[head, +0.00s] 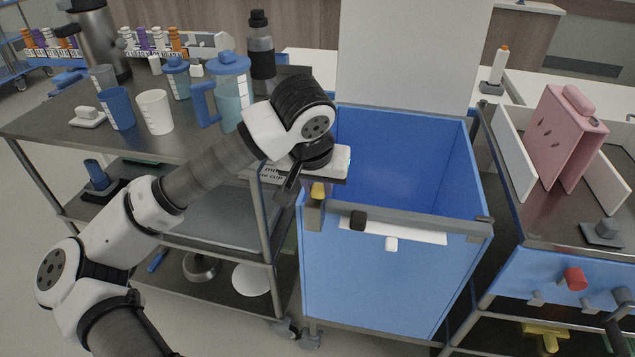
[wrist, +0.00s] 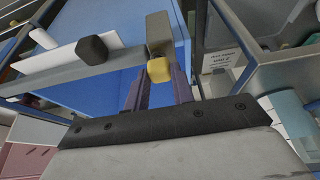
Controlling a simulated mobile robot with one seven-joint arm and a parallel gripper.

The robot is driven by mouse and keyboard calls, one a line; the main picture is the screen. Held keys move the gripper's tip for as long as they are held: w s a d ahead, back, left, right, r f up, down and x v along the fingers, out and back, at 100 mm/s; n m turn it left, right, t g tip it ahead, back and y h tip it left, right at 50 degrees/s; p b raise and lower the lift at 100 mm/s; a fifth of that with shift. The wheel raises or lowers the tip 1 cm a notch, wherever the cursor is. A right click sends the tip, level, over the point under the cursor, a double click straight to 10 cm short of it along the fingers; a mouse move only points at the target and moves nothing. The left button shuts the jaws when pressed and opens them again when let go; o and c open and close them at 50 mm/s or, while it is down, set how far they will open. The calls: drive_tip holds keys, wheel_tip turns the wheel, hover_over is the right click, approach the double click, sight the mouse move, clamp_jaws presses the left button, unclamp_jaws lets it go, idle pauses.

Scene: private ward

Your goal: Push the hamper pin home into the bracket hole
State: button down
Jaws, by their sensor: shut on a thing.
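The blue hamper (head: 375,285) stands in the middle of the head view with its white lid (head: 413,60) raised. A grey bracket (head: 313,214) sits at its front left top corner; it also shows in the wrist view (wrist: 159,30). My gripper (wrist: 157,84) is shut on the yellow pin (wrist: 159,70), whose end shows between the two fingertips against the bracket. In the head view the yellow pin (head: 318,190) is just above the bracket, beside my gripper (head: 304,188). The bracket hole is hidden, and I cannot tell how deep the pin sits.
A dark-topped cart (head: 60,125) with a blue-lidded jug (head: 232,95) and cups stands left, close to my arm. A black knob (head: 357,220) is on the hamper's front rail. Another cart (head: 575,225) with a pink box (head: 565,135) stands right.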

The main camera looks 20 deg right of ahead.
drive_tip(key=shift+f+b, duration=0.5)
drive_tip(key=shift+f, duration=0.05)
drive_tip(key=c, duration=1.1)
unclamp_jaws()
drive_tip(key=w+d+p+v, duration=0.1)
drive_tip(key=p+v, duration=0.1)
drive_tip(key=v, duration=1.5)
drive_tip(key=shift+r+p, duration=0.3)
drive_tip(key=shift+r, duration=0.4)
drive_tip(key=shift+a, duration=0.1)
